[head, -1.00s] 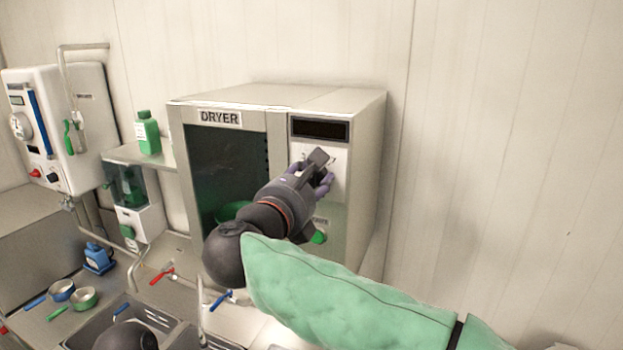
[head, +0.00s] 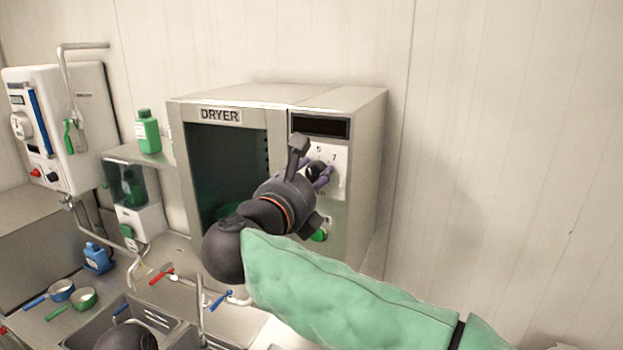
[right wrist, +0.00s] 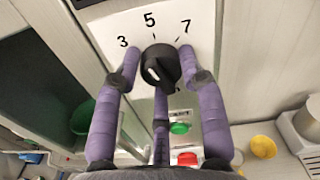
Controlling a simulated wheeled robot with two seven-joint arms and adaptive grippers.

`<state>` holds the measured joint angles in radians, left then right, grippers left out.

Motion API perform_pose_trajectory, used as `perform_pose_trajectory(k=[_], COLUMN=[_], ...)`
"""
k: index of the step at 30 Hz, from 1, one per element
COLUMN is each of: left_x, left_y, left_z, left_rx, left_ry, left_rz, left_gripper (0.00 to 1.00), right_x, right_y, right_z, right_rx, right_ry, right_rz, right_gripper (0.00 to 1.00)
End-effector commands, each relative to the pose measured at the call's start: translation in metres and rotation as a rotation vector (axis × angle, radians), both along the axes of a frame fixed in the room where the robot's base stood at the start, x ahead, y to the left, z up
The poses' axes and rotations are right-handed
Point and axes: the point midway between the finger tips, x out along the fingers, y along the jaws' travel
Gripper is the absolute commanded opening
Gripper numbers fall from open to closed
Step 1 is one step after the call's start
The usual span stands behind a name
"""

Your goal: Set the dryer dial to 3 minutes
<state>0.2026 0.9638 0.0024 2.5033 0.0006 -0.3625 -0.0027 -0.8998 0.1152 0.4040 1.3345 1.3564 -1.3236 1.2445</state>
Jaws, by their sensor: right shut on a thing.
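The dryer (head: 335,98) is a steel box against the wall, with a dark display (head: 320,126) above its white dial panel. The black dial (right wrist: 160,66) has a pale pointer line and sits below the numerals 3, 5 and 7. The line slants, its end seeming towards the lower left; I cannot tell its exact setting. My right gripper (head: 319,172) is at the panel. In the right wrist view, its purple fingers (right wrist: 159,75) close around the dial from left, right and below. In the head view the gripper partly hides the dial.
Below the dial are a green button (right wrist: 180,127) and a red button (right wrist: 187,158). A green bowl (right wrist: 82,117) shows at the dryer's dark front. Left of the dryer are a green bottle (head: 148,132), a sink and taps. The wall to the right is bare.

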Motion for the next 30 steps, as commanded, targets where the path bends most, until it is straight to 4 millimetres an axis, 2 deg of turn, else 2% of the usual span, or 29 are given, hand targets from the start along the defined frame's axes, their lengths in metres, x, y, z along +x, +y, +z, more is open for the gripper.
perform_pose_trajectory(k=[1, 15, 30], left_x=[0.0001, 0.0, 0.0], left_y=[0.0, 0.0, 0.0], left_z=[-0.0003, 0.0035, 0.0051], left_rx=[0.0, 0.0, 0.0], left_ry=[0.0, 0.0, 0.0], left_rz=[0.0, 0.0, 0.0], left_gripper=[0.4, 0.4, 0.4], right_x=[-0.0002, 0.0, -0.0002], right_y=[-0.0018, -0.0013, -0.0015], right_z=[0.0046, 0.0062, 0.0071], right_rx=[-0.035, -0.342, -0.432], right_ry=[0.007, 0.133, 0.168], right_rz=[-0.001, -0.002, -0.002], right_gripper=[0.08, 0.08, 0.08])
